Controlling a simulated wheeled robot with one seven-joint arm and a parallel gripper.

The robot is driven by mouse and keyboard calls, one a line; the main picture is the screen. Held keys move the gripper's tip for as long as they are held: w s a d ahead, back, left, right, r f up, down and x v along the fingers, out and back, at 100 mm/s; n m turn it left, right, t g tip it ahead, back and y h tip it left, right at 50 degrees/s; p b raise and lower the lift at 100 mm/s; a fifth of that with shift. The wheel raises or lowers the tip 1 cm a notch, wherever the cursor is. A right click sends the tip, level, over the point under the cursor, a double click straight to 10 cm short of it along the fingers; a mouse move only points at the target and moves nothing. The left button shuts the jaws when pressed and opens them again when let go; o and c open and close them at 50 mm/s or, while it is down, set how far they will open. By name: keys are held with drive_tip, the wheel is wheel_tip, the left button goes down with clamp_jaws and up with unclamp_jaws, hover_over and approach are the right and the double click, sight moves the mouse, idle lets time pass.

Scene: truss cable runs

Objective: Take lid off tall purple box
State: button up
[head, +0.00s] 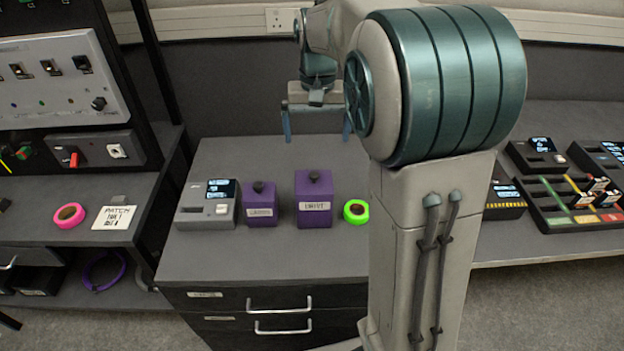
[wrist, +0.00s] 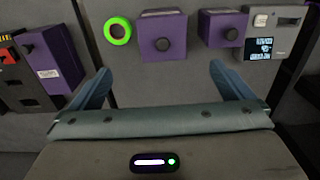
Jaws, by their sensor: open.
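A tall purple box (head: 314,213) with a white label stands on the grey bench. Its purple lid (head: 314,182) is on, with a black knob on top. In the wrist view this box (wrist: 163,28) is at upper middle, seen from above. A shorter purple box (head: 259,212) with a black-knobbed lid stands to its left; it also shows in the wrist view (wrist: 224,28). My gripper (head: 317,135) is open and empty, raised above the bench behind the tall box and apart from it. Its spread fingers also show in the wrist view (wrist: 160,78).
A green tape roll (head: 355,211) lies right of the tall box; a grey device (head: 207,204) stands left of the short one. Another purple box (wrist: 54,60) shows at left in the wrist view; my arm seems to hide it in the head view. The bench front is clear.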

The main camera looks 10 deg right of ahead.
hover_over(314, 174)
drive_tip(key=f, duration=0.8)
drive_tip(key=shift+s+d+f, duration=0.1)
drive_tip(key=shift+s+f, duration=0.1)
drive_tip(key=shift+s, duration=0.2)
drive_tip(key=shift+w+f+p, duration=0.2)
drive_tip(key=shift+f+p, duration=0.1)
drive_tip(key=shift+f, duration=1.05)
drive_tip(key=shift+w+f+p, duration=0.2)
drive_tip(key=shift+f+p, duration=0.05)
drive_tip(key=shift+f, duration=1.1)
drive_tip(key=shift+c, duration=0.3)
drive_tip(key=c, duration=0.8)
